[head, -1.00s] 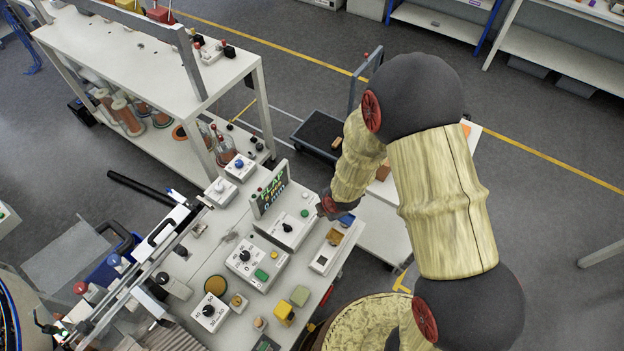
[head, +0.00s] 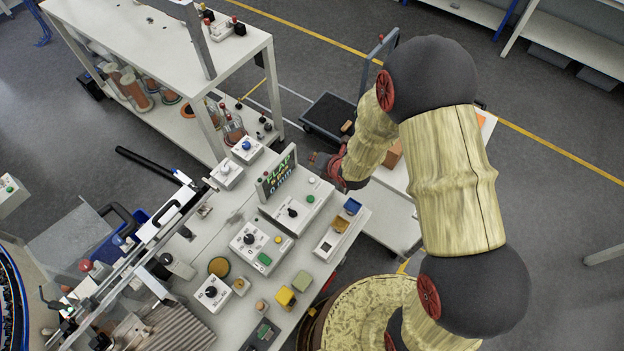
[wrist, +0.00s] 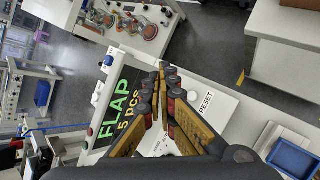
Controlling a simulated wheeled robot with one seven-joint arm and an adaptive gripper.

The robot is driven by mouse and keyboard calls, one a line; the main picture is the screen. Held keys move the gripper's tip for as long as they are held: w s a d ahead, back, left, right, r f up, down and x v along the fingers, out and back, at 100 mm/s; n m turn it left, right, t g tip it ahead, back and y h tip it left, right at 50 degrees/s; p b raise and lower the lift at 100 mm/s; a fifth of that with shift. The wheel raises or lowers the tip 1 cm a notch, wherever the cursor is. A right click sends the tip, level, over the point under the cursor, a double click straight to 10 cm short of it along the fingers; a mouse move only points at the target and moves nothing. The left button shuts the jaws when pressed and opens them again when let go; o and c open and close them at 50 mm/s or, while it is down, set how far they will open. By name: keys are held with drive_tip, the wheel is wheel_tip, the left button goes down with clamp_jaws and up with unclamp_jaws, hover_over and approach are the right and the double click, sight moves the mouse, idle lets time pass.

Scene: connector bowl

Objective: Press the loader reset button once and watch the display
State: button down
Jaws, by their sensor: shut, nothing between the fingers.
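The loader's dark display (head: 277,177) stands on a white control box. Its green and white lines include FLAP, and the bottom line looks like 0 mm. In the wrist view the display (wrist: 117,103) shows FLAP and 5 pcs, partly behind my fingers. The box bears a dark knob (head: 292,212) and a small button (head: 310,197). A RESET label (wrist: 206,102) shows right of my fingers, beside a pale round button (wrist: 192,95).
A second control box (head: 262,245) with a knob and green button stands nearer. A white shelf bench (head: 150,45) stands behind.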

drive_tip(key=shift+f, duration=0.1)
drive_tip(key=b, duration=0.4)
hover_over(314, 179)
wheel_tip(314, 179, down, 8)
drive_tip(key=shift+r, duration=0.15)
drive_tip(key=shift+f+b, duration=0.4)
drive_tip(key=shift+f, duration=0.1)
drive_tip(key=shift+s+f+b, duration=0.1)
drive_tip(key=shift+f+b, duration=0.8)
drive_tip(key=shift+b, duration=0.45)
idle(1.6)
drive_tip(key=shift+r, duration=0.1)
drive_tip(key=shift+r+p, duration=0.3)
drive_tip(key=shift+r, duration=0.55)
drive_tip(key=shift+r, duration=0.1)
drive_tip(key=shift+r+p, duration=1.05)
drive_tip(key=shift+r, duration=1.35)
